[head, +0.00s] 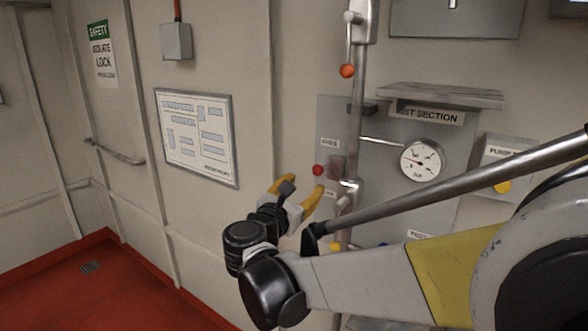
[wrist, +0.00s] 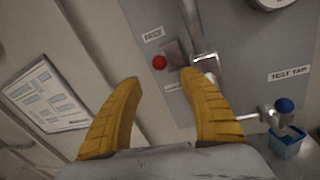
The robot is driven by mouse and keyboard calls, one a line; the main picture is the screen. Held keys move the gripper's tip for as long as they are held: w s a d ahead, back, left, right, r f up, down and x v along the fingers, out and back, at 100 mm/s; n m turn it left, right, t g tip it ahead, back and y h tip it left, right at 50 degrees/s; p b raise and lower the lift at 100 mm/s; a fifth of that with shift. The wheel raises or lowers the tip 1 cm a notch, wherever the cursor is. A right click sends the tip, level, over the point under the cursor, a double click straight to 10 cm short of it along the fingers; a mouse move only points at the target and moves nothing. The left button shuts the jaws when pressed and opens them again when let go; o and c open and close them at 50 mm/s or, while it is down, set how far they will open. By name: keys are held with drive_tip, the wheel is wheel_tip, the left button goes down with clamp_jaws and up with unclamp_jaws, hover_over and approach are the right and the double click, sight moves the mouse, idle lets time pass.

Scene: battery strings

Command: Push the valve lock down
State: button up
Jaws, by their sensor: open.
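A small red knob (head: 318,169), which looks like the valve lock's handle, sits on the grey wall panel beside a vertical pipe. In the wrist view the red knob (wrist: 160,62) joins a grey block (wrist: 175,53). A label that seems to read "FREE" (wrist: 154,34) is above it, and a second label (wrist: 173,87), unreadable, is below. My gripper (head: 303,187) has yellow fingers spread apart, empty. It is left of and slightly below the knob in the head view. In the wrist view the knob appears between and beyond the fingertips (wrist: 160,78). I see no contact.
The vertical pipe (head: 356,90) carries an orange-tipped lever (head: 347,71) higher up. A pressure gauge (head: 422,162) and a shelf (head: 440,96) are on the right. A blue knob (wrist: 285,105) over a blue container (wrist: 287,143) is at lower right.

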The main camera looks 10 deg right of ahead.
sight(316, 172)
drive_tip(key=b+x, duration=0.2)
drive_tip(key=x, duration=0.8)
drive_tip(key=shift+w+d, duration=0.25)
drive_tip(key=shift+w, duration=0.05)
drive_tip(key=shift+r, duration=0.1)
